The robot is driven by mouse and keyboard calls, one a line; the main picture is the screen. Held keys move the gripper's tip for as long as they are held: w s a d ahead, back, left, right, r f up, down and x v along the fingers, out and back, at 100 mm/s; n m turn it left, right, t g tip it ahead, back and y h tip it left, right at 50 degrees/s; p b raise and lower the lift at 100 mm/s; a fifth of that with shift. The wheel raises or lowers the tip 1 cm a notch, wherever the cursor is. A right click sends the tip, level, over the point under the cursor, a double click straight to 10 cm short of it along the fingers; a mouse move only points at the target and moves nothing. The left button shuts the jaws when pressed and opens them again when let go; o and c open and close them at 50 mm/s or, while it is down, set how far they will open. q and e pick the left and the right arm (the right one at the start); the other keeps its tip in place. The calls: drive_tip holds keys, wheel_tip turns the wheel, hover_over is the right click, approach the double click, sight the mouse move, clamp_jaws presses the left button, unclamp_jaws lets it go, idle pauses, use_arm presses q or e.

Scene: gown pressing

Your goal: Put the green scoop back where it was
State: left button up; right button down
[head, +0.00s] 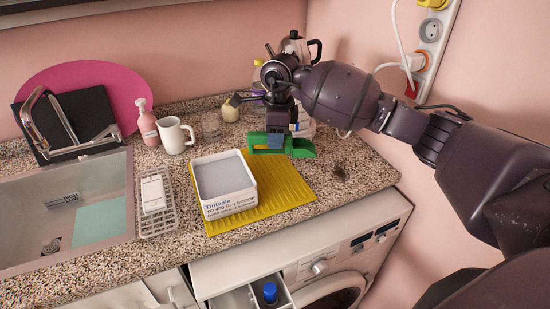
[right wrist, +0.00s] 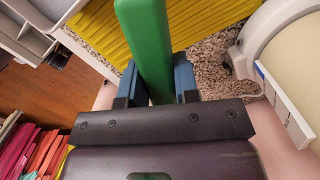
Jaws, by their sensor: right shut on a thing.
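My right gripper (head: 276,140) is shut on the green scoop (head: 301,148) at the back right of the yellow ribbed mat (head: 274,196). In the right wrist view, its blue fingers stand on both sides of the green handle (right wrist: 152,45). I cannot tell whether the scoop touches the counter or hangs just above it. A white tub (head: 228,204) with grey contents and a label mentioning a scoop sits on the mat, left of and nearer than the scoop. My left gripper is not in view.
A bottle (head: 305,124) stands close behind my gripper, partly hidden. A glass (head: 211,127), a white mug (head: 175,136) and a pink dispenser (head: 147,126) stand to the left. The sink (head: 60,215) and a white rack (head: 154,204) lie further left. An open drawer (head: 240,300) is below.

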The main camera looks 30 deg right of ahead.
sight(276, 151)
drive_tip(key=shift+f, duration=3.55)
drive_tip(key=shift+f, duration=0.2)
drive_tip(key=c, duration=0.9)
unclamp_jaws()
drive_tip(key=shift+o, duration=0.2)
drive_tip(key=shift+r, duration=0.1)
drive_tip(key=r, duration=1.2)
drive_tip(key=shift+s+d+r, duration=0.15)
drive_tip(key=shift+d, duration=0.25)
